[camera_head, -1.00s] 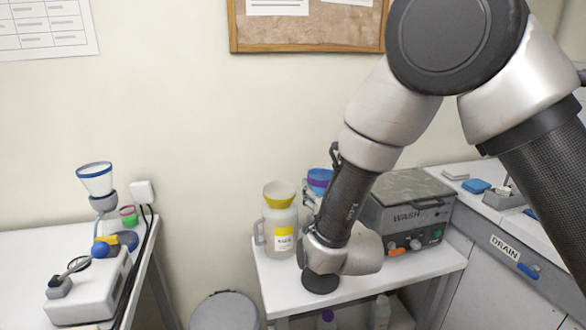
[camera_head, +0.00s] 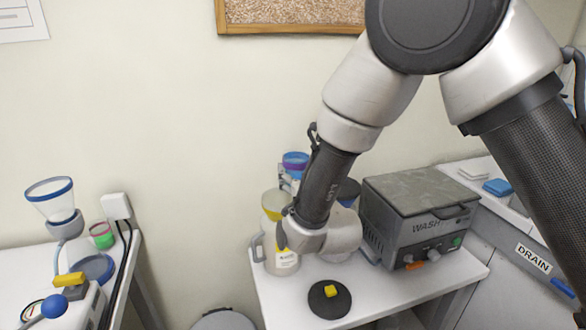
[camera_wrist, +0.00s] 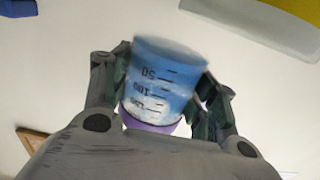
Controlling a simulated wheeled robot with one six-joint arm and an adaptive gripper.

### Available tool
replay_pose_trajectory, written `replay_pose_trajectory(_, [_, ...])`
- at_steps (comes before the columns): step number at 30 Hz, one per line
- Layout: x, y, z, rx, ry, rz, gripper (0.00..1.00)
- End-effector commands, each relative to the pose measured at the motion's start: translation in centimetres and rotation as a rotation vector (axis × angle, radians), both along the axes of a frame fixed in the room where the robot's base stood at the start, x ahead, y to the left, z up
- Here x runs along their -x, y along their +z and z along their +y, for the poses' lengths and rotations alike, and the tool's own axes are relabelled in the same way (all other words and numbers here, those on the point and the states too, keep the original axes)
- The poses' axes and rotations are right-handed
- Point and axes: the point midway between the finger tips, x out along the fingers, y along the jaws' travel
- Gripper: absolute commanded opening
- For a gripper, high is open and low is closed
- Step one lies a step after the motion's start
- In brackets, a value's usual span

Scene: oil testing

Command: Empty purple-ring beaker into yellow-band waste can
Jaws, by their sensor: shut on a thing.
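The purple-ring beaker (camera_head: 295,160) is a clear cup with blue tint and a purple rim. My gripper (camera_wrist: 162,88) is shut on its sides, and in the wrist view the beaker (camera_wrist: 160,80) shows upside-down marks, with the purple ring at the lower edge. In the head view it stands about upright, rim up, above the waste can's yellow funnel (camera_head: 274,204). I cannot tell whether it is directly over the opening. The yellow-band waste can (camera_head: 284,262) stands on the small white table, partly hidden by my arm. My fingers are mostly hidden there.
A grey WASH box (camera_head: 420,205) stands right of the can. A black disc with a yellow knob (camera_head: 330,292) lies in front. The left bench holds a blue-rimmed funnel (camera_head: 50,200). A DRAIN-labelled counter (camera_head: 490,250) is at right. A round grey bin (camera_head: 222,320) stands below.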

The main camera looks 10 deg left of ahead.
Motion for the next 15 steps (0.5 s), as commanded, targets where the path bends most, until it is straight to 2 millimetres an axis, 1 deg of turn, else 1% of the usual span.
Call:
replay_pose_trajectory(5, [-0.2, -0.1, -0.3, 0.066, -0.001, -0.040, 0.31])
replay_pose_trajectory(15, [-0.8, -0.6, -1.4, 0.307, -0.001, -0.187, 0.31])
